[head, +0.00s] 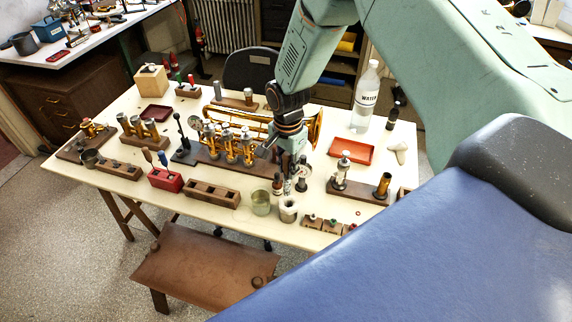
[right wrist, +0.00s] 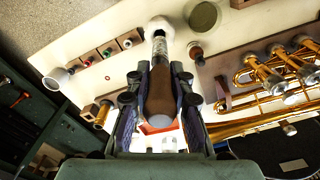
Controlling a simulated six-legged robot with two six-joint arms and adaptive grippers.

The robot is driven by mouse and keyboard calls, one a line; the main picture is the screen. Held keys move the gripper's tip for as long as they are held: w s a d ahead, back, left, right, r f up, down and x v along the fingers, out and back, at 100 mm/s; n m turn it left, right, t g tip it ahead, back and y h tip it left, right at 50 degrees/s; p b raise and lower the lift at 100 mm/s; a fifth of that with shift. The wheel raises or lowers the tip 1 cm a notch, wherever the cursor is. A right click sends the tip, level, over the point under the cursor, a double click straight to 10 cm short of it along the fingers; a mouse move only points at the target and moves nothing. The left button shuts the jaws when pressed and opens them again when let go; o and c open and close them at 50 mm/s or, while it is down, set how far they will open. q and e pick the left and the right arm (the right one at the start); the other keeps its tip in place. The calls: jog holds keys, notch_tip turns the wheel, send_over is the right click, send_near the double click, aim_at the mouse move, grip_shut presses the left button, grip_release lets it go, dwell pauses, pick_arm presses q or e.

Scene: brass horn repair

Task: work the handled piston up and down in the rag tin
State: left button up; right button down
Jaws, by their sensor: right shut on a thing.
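The handled piston has a brown handle (right wrist: 161,95) and a silver metal body (right wrist: 159,45) in the right wrist view. My right gripper (right wrist: 160,70) is shut around the handle. In the head view my right gripper (head: 290,168) points down over the front middle of the table, with the piston (head: 288,186) below it. The rag tin (head: 288,215) is a small metal tin with white cloth at its mouth, directly below the piston. In the right wrist view the piston's lower end overlaps the white tin (right wrist: 158,24); I cannot tell how deep it sits. My left gripper is out of view.
A greenish glass jar (head: 261,203) stands left of the tin. A trumpet (head: 245,123) lies behind. A water bottle (head: 367,97) and red tray (head: 351,150) are to the right.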

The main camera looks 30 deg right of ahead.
jog(key=shift+w+d+f+b, duration=0.1)
jog(key=shift+d+f+b, duration=0.25)
jog(key=shift+f, duration=0.1)
notch_tip(320, 180, down, 3)
jog(key=b, duration=0.3)
jog(key=shift+a, duration=0.1)
jog(key=shift+f, duration=0.1)
jog(key=shift+w+f, duration=0.1)
dwell(0.4)
jog(key=shift+p, duration=0.3)
